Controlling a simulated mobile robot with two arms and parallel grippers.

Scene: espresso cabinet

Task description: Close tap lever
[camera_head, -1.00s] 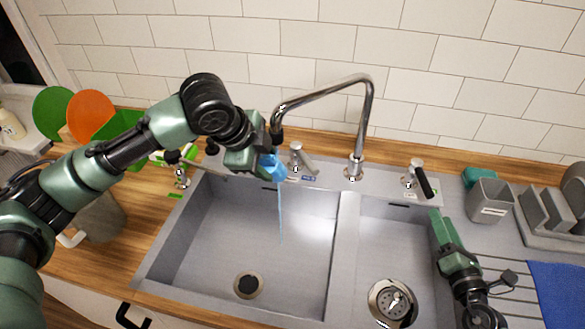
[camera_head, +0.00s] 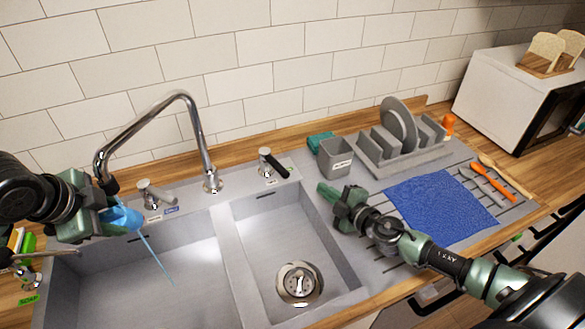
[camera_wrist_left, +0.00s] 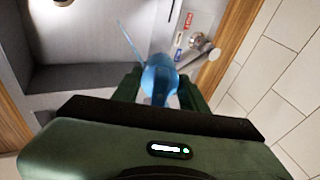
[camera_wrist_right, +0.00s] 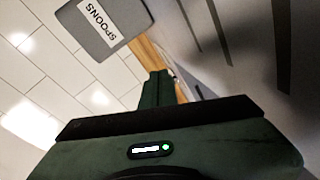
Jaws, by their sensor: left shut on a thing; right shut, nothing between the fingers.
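A chrome tap lever (camera_head: 158,195) stands behind the large basin, beside red and blue labels. It also shows in the left wrist view (camera_wrist_left: 192,50). The chrome spout (camera_head: 150,115) arches over the large basin. My left gripper (camera_head: 112,216) is below the spout's end, left of the lever, shut on a blue object (camera_head: 126,218). A thin blue streak runs from that object; I cannot tell whether it is water. A black-handled lever (camera_head: 274,163) stands behind the small basin. My right gripper (camera_head: 324,192) is shut and empty, to its right and apart from it.
A grey spoons holder (camera_head: 336,158) and a dish rack (camera_head: 400,150) stand behind my right gripper. A blue cloth (camera_head: 440,205) lies on the drainer at right. The small basin (camera_head: 270,230) is clear apart from its drain. A tiled wall closes the back.

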